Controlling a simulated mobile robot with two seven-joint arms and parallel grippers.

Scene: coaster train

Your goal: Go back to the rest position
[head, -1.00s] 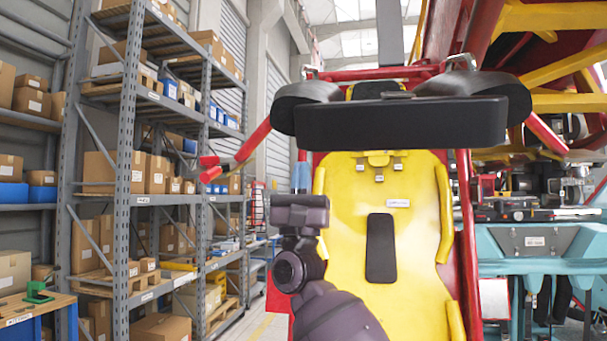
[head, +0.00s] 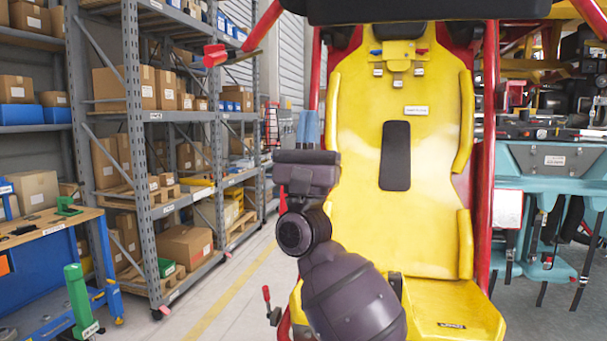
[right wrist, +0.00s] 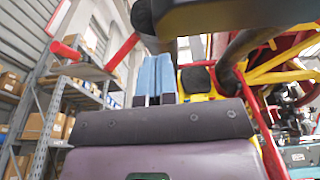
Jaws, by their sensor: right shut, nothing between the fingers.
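My right gripper (head: 308,128) is raised in front of the yellow coaster seat (head: 431,199), with its two blue fingers pointing up. The fingers are together with nothing between them, and they also show in the right wrist view (right wrist: 155,78). In the head view the gripper stands just left of the seat back. I cannot tell how far it is from the seat. The dark padded restraint (head: 420,10) crosses the top of the head view, and its underside also shows above the gripper in the right wrist view (right wrist: 225,22). My left gripper is not in view.
Grey shelving (head: 137,130) with cardboard boxes stands at the left. A workbench (head: 50,235) holds a green part (head: 68,207). A teal cart (head: 555,185) stands right of the seat. Red bars (head: 484,150) flank the seat. Floor (head: 240,290) is clear between shelves and seat.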

